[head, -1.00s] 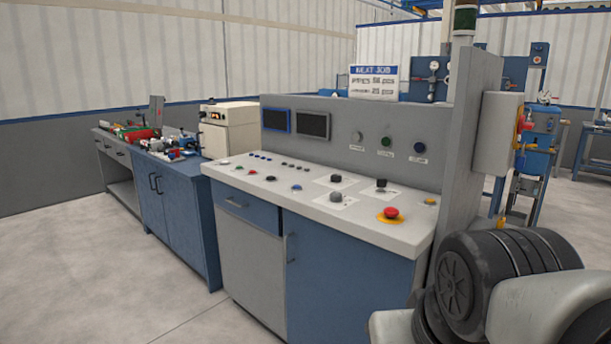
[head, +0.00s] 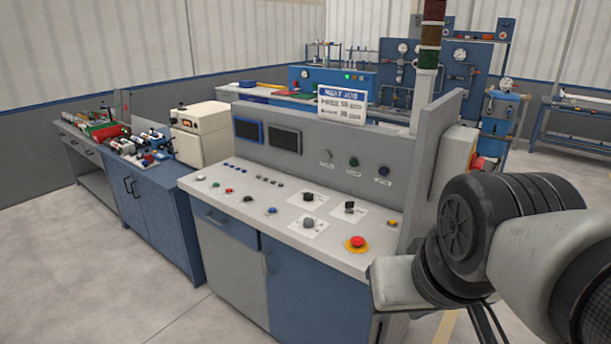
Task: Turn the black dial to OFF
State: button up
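The control desk (head: 290,238) stands in the middle of the head view. On its sloped top, two black dials sit on white label plates: one at the back (head: 308,197) and one to its right (head: 349,206). A grey dial (head: 308,223) sits on a third plate in front of them. The labels are too small to read, so I cannot tell which dial has an OFF mark or where each points. My arm shows at the right edge, beside the desk's right end. My gripper is not in view.
A red mushroom button (head: 357,241) on a yellow ring sits at the desk's front right. A grey upright panel (head: 290,150) with two screens rises behind. A blue cabinet (head: 155,210) adjoins on the left. The floor in front (head: 90,270) is clear.

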aim_at(308, 196)
jog(key=i+j+z, duration=0.3)
jog(key=z, duration=0.15)
jog(key=i+j+z, duration=0.2)
jog(key=j+z, duration=0.3)
jog(key=i+j+z, duration=0.1)
jog(key=j, duration=0.2)
jog(key=i+j+z, duration=0.1)
jog(key=j, duration=0.25)
jog(key=i+j+z, duration=0.1)
jog(key=j, duration=0.25)
jog(key=i+j, duration=0.1)
jog(key=j, duration=0.25)
jog(key=i+j, duration=0.1)
jog(key=j, duration=0.3)
jog(key=i+j, duration=0.1)
jog(key=j, duration=0.25)
jog(key=i+j, duration=0.1)
jog(key=j, duration=0.25)
jog(key=i+j, duration=0.1)
jog(key=j, duration=0.3)
